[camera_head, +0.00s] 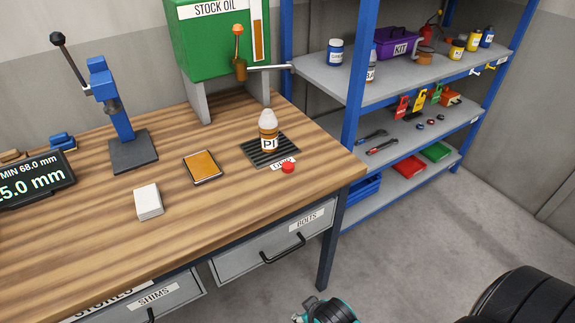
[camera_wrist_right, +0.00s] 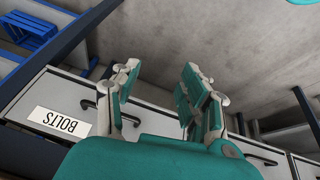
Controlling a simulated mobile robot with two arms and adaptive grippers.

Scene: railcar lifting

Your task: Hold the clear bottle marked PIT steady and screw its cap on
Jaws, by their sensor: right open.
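The bottle (camera_head: 268,132) stands upright on a dark ribbed mat (camera_head: 252,150) near the right end of the bench. Its label reads "PI", with the rest turned out of sight; its upper part is pale and its neck area looks uncapped, though it is small. A small red cap (camera_head: 288,168) lies just in front of the bottle at the mat's front edge, apart from it. My right gripper (camera_wrist_right: 160,82) is open and empty in the right wrist view, in front of the drawers. Part of it shows at the bottom of the head view (camera_head: 330,312), below the bench. My left gripper is out of view.
A green stock oil tank (camera_head: 210,45) with a tap stands behind the bottle. An orange-faced pad (camera_head: 202,167), a white block (camera_head: 148,202) and a lever press (camera_head: 120,120) stand to the left. A blue-framed shelf (camera_head: 352,110) rises at right. The bench front is clear.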

